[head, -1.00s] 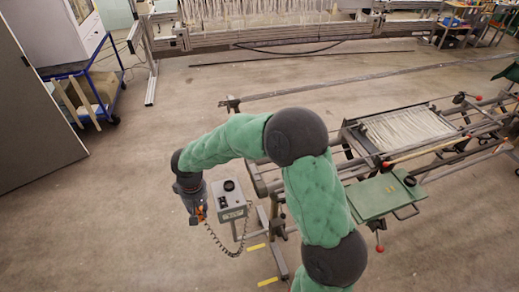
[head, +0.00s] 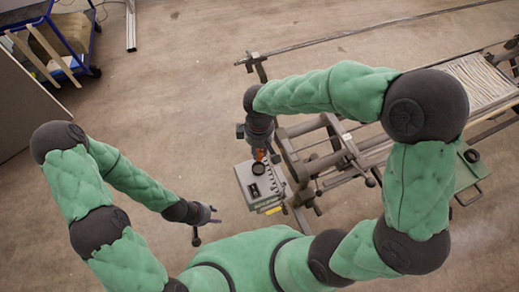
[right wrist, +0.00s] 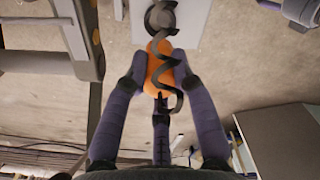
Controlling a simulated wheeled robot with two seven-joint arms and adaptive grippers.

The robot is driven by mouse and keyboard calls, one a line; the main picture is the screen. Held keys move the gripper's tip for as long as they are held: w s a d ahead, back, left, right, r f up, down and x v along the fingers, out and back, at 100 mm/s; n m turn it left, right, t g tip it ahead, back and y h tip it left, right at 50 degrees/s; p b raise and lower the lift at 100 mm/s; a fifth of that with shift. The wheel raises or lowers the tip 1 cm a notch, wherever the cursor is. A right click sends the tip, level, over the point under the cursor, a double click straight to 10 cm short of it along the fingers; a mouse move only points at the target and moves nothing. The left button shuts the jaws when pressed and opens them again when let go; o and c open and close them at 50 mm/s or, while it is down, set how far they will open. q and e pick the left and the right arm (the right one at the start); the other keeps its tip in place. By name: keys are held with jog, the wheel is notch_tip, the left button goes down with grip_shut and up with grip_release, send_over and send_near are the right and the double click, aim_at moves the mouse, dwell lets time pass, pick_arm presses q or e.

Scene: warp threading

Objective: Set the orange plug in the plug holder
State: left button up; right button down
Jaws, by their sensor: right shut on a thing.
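The orange plug (head: 260,155) is between the fingers of my right gripper (head: 261,153), over the far edge of a grey box (head: 247,186). It also shows in the right wrist view (right wrist: 153,68), gripped from both sides, with a dark coiled cord (right wrist: 165,72) across it. A dark round ring (head: 258,169), which looks like the plug holder, is on the box top close to the plug. A dark round part (right wrist: 162,16) shows beyond the plug in the wrist view. I cannot tell whether plug and ring touch. My left gripper (head: 207,226) is open and empty, left of the box.
The loom frame (head: 340,150) with pale warp threads (head: 480,80) stands right of the box. A green plate (head: 468,172) lies at its front. A blue trolley (head: 70,60) is at the far left. The floor between trolley and box is clear.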

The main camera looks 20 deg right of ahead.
aim_at(259, 159)
jog(key=shift+s+f, duration=0.15)
jog(key=shift+s, duration=0.1)
notch_tip(259, 159, down, 4)
jog(key=b, duration=0.3)
jog(key=shift+w+b, duration=0.1)
jog(key=shift+b, duration=0.3)
jog(key=shift+f+b, duration=0.45)
jog(key=shift+f, duration=0.35)
jog(key=shift+f+b, duration=0.8)
jog(key=shift+f, duration=0.65)
dwell(1.8)
dwell(0.5)
jog(key=c, duration=1)
grip_release()
jog(key=shift+o, duration=0.2)
notch_tip(259, 159, up, 12)
